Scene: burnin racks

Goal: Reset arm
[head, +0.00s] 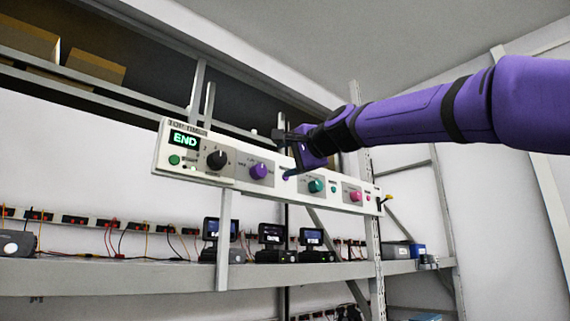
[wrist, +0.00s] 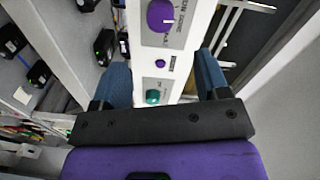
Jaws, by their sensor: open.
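My purple arm reaches in from the right in the head view, and my gripper (head: 290,172) is in front of the white control panel (head: 235,178). In the wrist view my gripper (wrist: 163,88) is open, its two blue fingers on either side of the panel strip, with nothing held between them. A purple knob (wrist: 161,15), a small purple button (wrist: 162,63) and a teal knob (wrist: 153,97) show on the panel there. In the head view the panel has a green END display (head: 185,140), a black knob (head: 216,159) and a pink knob (head: 355,195). I cannot tell whether the fingers touch the panel.
Below the panel, a grey shelf (head: 120,272) holds several small devices with screens (head: 271,234) and coloured leads. Cardboard boxes (head: 95,67) sit on the upper shelf at left. A metal upright (head: 376,280) stands right of centre. Open room lies at right, below my arm.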

